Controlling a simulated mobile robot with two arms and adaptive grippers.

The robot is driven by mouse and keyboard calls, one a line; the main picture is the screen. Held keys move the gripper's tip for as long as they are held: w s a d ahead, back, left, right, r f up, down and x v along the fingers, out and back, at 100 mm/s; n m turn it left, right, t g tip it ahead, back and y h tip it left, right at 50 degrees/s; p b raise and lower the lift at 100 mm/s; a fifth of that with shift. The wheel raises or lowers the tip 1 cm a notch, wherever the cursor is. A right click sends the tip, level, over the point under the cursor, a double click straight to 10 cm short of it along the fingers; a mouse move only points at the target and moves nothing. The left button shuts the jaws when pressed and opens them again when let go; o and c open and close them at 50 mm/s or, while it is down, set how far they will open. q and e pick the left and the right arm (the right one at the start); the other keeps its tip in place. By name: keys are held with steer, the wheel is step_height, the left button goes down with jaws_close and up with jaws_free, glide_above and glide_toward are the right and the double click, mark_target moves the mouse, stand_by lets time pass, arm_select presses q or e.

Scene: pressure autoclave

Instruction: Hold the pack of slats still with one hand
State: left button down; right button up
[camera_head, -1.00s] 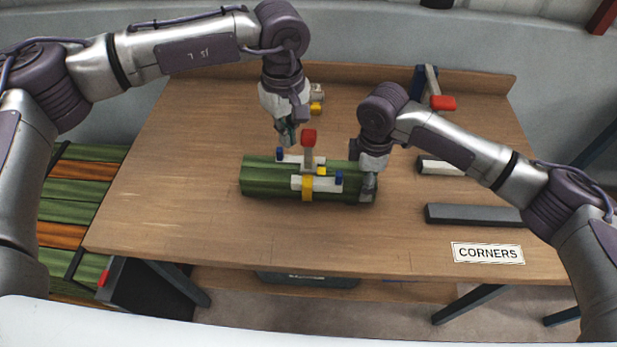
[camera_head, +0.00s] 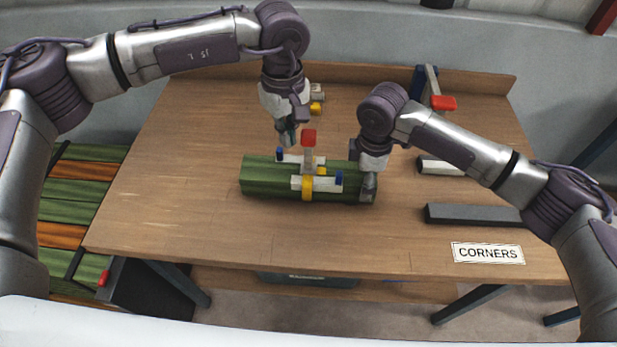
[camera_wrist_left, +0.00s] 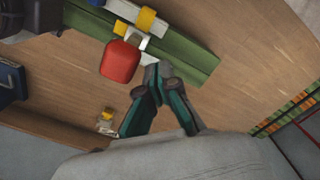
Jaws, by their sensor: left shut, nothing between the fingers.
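The pack of green slats (camera_head: 262,178) lies lengthwise on the wooden table. Pale corner pieces with blue ends, a yellow band (camera_head: 307,189) and a red-topped clamp (camera_head: 309,137) sit around its middle. My left gripper (camera_head: 289,142) is shut and empty, just behind and above the pack, left of the red top. In the left wrist view its fingertips (camera_wrist_left: 160,72) meet beside the green pack (camera_wrist_left: 185,55) and the red knob (camera_wrist_left: 120,62). My right gripper (camera_head: 368,190) is down at the pack's right end; its fingers are partly hidden, and I cannot tell whether they grip it.
A dark grey bar (camera_head: 472,214) and a pale bar (camera_head: 438,166) lie to the right, near a "CORNERS" label (camera_head: 488,253). A red-handled tool (camera_head: 442,103) and small yellow and white parts (camera_head: 316,107) are at the back. The table's left side is clear.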

mark_target(313, 133)
arm_select(q)
steer(key=shift+d, duration=0.15)
stand_by(2.1)
stand_by(0.6)
stand_by(1.9)
stand_by(0.6)
steer(key=shift+d+f, duration=0.2)
steer(key=shift+d, duration=0.95)
steer(key=shift+d+f, duration=0.15)
steer(key=shift+d, duration=0.95)
steer(key=shift+a+r, duration=0.2)
steer(key=shift+a, duration=1)
steer(key=shift+a+r, duration=0.15)
steer(key=shift+a, duration=1.05)
